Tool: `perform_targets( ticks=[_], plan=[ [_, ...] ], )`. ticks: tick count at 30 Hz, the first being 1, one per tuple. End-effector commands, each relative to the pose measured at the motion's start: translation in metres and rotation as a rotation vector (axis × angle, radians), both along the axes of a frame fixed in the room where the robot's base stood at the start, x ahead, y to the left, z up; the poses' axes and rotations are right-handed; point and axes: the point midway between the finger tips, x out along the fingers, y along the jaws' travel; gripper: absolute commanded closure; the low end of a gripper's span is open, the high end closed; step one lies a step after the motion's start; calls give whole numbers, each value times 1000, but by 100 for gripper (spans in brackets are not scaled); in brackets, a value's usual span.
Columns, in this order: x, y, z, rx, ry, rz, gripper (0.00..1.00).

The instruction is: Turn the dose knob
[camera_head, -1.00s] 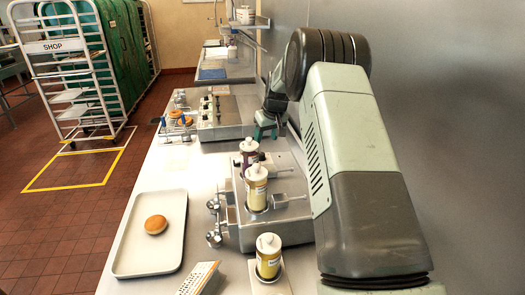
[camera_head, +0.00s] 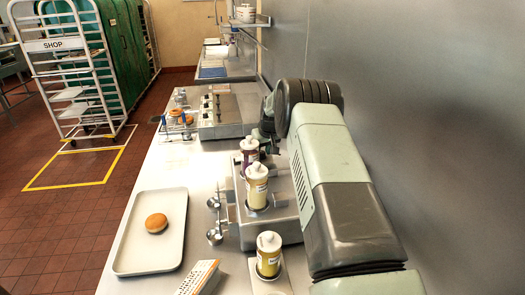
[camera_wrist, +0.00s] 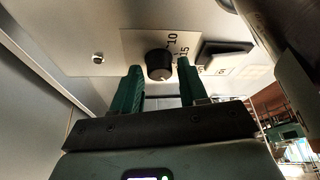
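The dose knob (camera_wrist: 160,62) is a round black knob on a pale plate with printed marks, "10" and "15" among them, in the wrist view. My gripper (camera_wrist: 160,72) is open, with one green finger to the left of the knob and one to the right. The fingertips are about level with the knob in the picture, with gaps visible on both sides; I cannot tell how far they reach around it.
Yellow-labelled bottles (camera_head: 257,188) and a purple one stand on and near the machine. A tray (camera_head: 130,255) with a bun lies at the front left. A control box (camera_head: 222,128) stands further back. The wall is close on the right.

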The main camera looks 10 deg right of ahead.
Motion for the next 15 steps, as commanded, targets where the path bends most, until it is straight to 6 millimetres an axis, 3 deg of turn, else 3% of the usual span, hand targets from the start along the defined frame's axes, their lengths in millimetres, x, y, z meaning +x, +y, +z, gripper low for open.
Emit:
perform_targets(
  ticks=[1, 7, 15],
  plan=[
    [0, 0, 0, 0, 0, 0, 65],
    [0, 0, 0, 0, 0, 0, 96],
    [-1, 1, 0, -2, 3, -99, 98]
  ],
)
